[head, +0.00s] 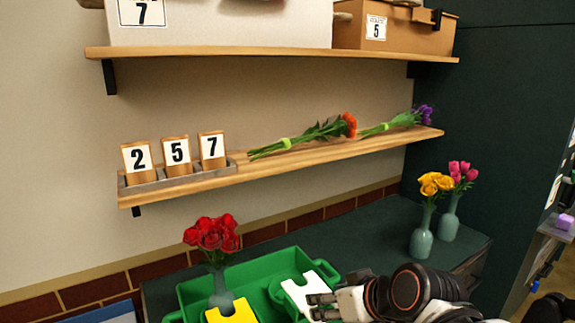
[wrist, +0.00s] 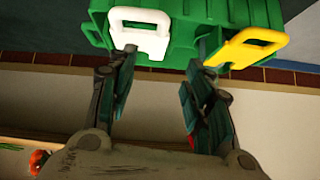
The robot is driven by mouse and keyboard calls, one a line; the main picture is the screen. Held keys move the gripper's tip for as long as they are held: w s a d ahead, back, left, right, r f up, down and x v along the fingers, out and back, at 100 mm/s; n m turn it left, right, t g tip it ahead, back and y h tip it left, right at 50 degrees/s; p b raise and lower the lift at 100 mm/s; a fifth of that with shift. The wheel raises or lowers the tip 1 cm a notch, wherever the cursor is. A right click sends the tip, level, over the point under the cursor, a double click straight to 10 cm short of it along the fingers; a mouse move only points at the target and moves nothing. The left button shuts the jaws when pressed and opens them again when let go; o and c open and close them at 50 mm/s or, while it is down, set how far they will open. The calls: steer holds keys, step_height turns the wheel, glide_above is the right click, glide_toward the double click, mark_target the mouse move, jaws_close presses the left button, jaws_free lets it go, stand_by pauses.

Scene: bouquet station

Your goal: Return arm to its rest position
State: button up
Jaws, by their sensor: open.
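My gripper (head: 318,306) is at the lower middle of the head view, beside the white piece (head: 302,297) in the green crate (head: 322,266). In the wrist view my gripper (wrist: 162,60) has its two fingers spread wide with nothing between them. The crate (wrist: 183,50) lies beyond the fingertips there, with the white piece (wrist: 140,32) near one finger and the yellow piece (wrist: 250,46) near the other. I cannot tell whether a fingertip touches the white piece. My arm (head: 410,290) reaches in from the lower right.
Red roses (head: 211,233) stand in a vase (head: 221,288) at the yellow piece (head: 232,313). Vases with yellow (head: 436,184) and pink flowers (head: 462,172) stand right on the dark counter (head: 370,233). Above, a shelf (head: 290,161) holds number cards (head: 175,152) and orange (head: 347,124) and purple bouquets (head: 423,115).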

steer(key=s+d+m+h, duration=0.4)
steer(key=s+d, duration=0.6)
steer(key=d, duration=0.2)
steer(key=shift+s+r+m+g+h, duration=0.25)
steer(key=shift+s+m+g+h, duration=0.05)
steer(key=shift+g+h, duration=0.1)
